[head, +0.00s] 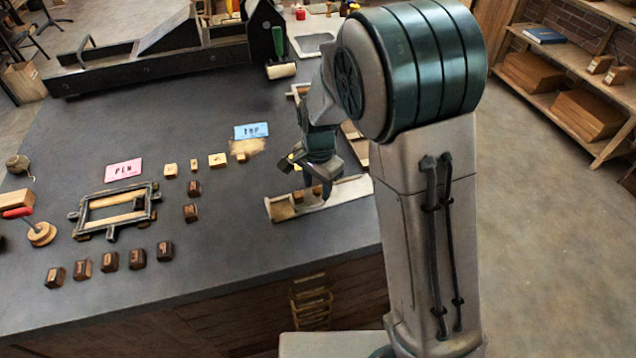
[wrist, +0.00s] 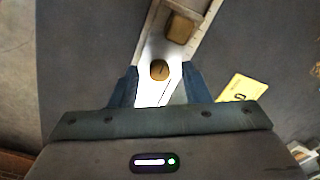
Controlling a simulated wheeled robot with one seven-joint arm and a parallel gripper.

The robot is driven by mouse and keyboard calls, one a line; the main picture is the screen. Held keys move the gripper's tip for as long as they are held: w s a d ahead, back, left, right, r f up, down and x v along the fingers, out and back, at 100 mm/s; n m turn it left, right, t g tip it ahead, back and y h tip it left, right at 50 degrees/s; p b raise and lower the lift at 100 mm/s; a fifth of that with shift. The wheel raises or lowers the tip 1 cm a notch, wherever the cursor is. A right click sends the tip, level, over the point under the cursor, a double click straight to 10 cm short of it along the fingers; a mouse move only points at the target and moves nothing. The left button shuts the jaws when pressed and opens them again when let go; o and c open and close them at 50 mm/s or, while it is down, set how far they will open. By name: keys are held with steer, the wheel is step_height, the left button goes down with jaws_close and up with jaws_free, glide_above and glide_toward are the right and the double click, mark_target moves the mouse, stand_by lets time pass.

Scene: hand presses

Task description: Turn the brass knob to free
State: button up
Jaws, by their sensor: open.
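The brass knob (wrist: 159,70) is small and round with a dark line across its top. It sits on a pale, narrow holder (wrist: 147,88), and thin dark lines mark the surface beside it. In the wrist view my gripper (wrist: 159,88) is open, its two blue fingers on either side of the holder, just short of the knob in the picture. I cannot tell whether they touch anything. In the head view my gripper (head: 315,188) is low over the same holder (head: 352,190) near the table's front edge. I cannot make out the knob there.
A brown block (wrist: 180,28) sits farther along the holder. A yellow card (wrist: 243,88) lies right of my fingers in the wrist view. A dark frame (head: 95,222), several small type blocks, pink (head: 123,170) and blue (head: 251,131) cards lie left. A press (head: 165,65) stands behind.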

jaws_close()
steer(key=shift+f+n+b, duration=0.1)
steer(key=shift+n+b, duration=0.2)
steer(key=shift+n, duration=0.1)
steer(key=n+b, duration=0.1)
steer(key=n, duration=0.1)
steer(key=shift+n, duration=0.4)
steer(key=n+b, duration=0.2)
steer(key=n, duration=0.8)
steer(key=shift+b, duration=0.35)
steer(key=shift+n, duration=2)
